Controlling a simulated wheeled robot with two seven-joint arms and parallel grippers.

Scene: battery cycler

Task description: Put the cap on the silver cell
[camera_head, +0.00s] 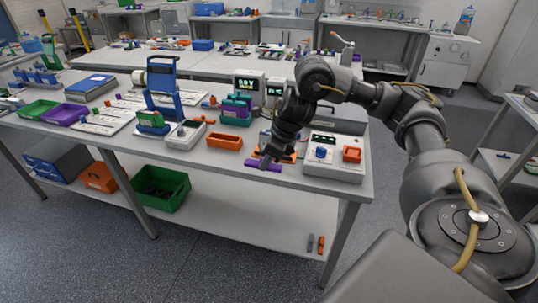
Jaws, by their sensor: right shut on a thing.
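My right gripper (268,157) is dark and points down at the front edge of the workbench, left of the grey control box. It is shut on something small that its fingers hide. A flat purple piece (262,168) shows right at the fingertips; I cannot tell whether they touch it. An orange piece (289,156) lies just behind and to the right, partly covered by the gripper. I cannot make out the silver cell or the cap at this size. My left gripper is not in view.
The grey control box (333,172) has a blue knob and an orange switch. Green and purple bins (62,115) sit farther left. A lower shelf holds crates.

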